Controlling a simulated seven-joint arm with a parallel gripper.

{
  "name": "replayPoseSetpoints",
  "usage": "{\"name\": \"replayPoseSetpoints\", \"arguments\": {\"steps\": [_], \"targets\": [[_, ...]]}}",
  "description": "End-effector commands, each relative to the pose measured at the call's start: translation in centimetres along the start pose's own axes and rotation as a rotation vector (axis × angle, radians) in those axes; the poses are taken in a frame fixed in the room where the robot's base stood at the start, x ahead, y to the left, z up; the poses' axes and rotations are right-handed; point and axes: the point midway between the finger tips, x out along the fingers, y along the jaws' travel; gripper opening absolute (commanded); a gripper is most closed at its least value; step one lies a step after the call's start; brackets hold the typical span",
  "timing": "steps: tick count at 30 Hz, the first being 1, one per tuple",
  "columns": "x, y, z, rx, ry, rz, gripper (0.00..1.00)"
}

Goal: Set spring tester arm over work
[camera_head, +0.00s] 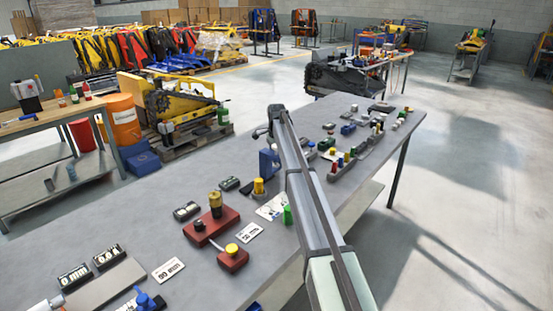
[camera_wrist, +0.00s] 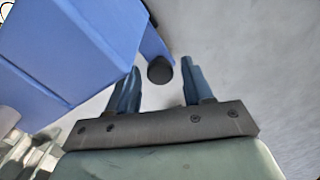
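A blue block-shaped device, which looks like the spring tester (camera_head: 267,163), stands on the grey bench just left of my arm. In the wrist view its blue body (camera_wrist: 60,50) fills the upper left. A thin blue arm (camera_wrist: 152,42) reaches from it and ends near a dark round knob (camera_wrist: 160,70). My gripper (camera_wrist: 160,66) is open, its two fingers on either side of the knob with a visible gap at each side. In the head view my gripper (camera_head: 272,122) is above and beside the tester. The work under the tester arm cannot be made out.
A yellow-topped cylinder (camera_head: 259,186) stands close in front of the tester. Red blocks (camera_head: 211,225) with a brass-coloured cylinder and a yellow knob, plus labels and small displays (camera_head: 75,278), lie nearer. Several small parts (camera_head: 350,150) crowd the bench behind my arm.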

Motion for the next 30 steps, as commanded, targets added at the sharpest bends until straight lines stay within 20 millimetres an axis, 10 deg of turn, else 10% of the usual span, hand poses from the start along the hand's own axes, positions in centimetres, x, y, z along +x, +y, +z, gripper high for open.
{"name": "replayPoseSetpoints", "arguments": {"steps": [15,30], "targets": [[0.0,0.0,0.0,0.000,0.000,0.000,0.00],[0.0,0.9,1.7,-0.001,0.000,0.000,0.00]]}}
